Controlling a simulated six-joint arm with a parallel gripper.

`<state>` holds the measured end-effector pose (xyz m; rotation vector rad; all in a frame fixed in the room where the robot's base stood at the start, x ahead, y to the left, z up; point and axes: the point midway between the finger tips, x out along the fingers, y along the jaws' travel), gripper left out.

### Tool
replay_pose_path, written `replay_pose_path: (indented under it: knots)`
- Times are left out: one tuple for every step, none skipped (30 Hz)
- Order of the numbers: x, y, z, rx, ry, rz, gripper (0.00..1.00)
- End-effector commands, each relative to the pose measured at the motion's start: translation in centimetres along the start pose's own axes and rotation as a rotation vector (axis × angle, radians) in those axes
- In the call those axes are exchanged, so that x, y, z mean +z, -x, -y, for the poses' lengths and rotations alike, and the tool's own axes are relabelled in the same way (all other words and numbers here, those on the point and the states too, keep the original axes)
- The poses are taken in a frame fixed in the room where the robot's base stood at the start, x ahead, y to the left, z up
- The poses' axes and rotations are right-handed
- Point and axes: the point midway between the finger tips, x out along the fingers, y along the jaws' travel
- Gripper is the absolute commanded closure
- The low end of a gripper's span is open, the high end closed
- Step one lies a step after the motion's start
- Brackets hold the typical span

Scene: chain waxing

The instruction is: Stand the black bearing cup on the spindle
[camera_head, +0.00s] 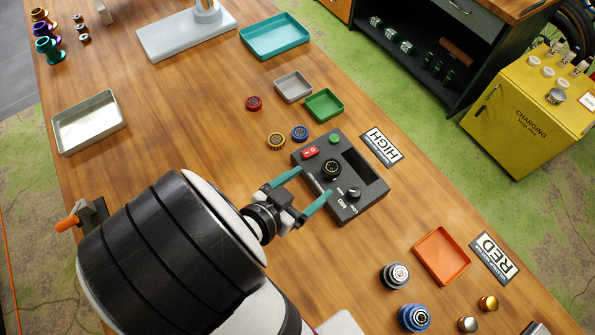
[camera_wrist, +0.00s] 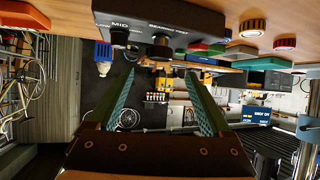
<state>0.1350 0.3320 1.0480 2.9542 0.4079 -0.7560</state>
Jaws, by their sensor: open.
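The black bearing cup (camera_head: 332,169) sits on the dark bearing test unit (camera_head: 303,158), at the spot where the spindle would be. It looks upright, and the spindle itself is hidden under it. In the wrist view the cup (camera_wrist: 161,48) shows just beyond the fingertips, roughly centred between them. My gripper (camera_head: 316,183) is open with two teal fingers, empty, and apart from the cup on its near side. In the wrist view the open fingers (camera_wrist: 160,76) have nothing between them.
An orange tray (camera_head: 441,256) lies to the right.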

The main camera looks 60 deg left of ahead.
Motion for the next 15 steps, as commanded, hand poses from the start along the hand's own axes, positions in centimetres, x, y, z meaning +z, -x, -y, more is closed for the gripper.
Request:
replay_pose_path:
  knots:
    - [0.0,1.4,0.2,-0.007,0.000,-0.001,0.17]
    - [0.0,2.1,0.1,-0.006,0.000,0.000,0.17]
    - [0.0,2.9,0.1,-0.006,-0.001,0.000,0.17]
    - [0.0,3.4,0.2,-0.006,-0.001,0.000,0.17]
    - [0.0,3.9,0.1,-0.005,0.000,-0.001,0.17]
    - [0.0,4.3,0.1,-0.003,0.000,-0.001,0.17]
    - [0.0,4.6,0.1,-0.003,0.000,-0.001,0.17]
    - [0.0,4.8,0.0,-0.001,-0.001,0.000,0.17]
    - [0.0,5.0,0.0,-0.001,-0.001,0.000,0.17]
    - [0.0,5.0,0.0,-0.001,0.000,0.000,0.17]
    - [0.0,5.1,0.0,0.000,0.000,0.000,0.17]
    - [0.0,5.0,0.0,0.000,0.000,0.000,0.17]
    - [0.0,5.0,0.0,0.000,0.000,0.000,0.17]
    - [0.0,5.0,0.0,0.000,0.000,0.000,0.17]
    - [0.0,5.0,0.0,0.000,0.000,0.000,0.17]
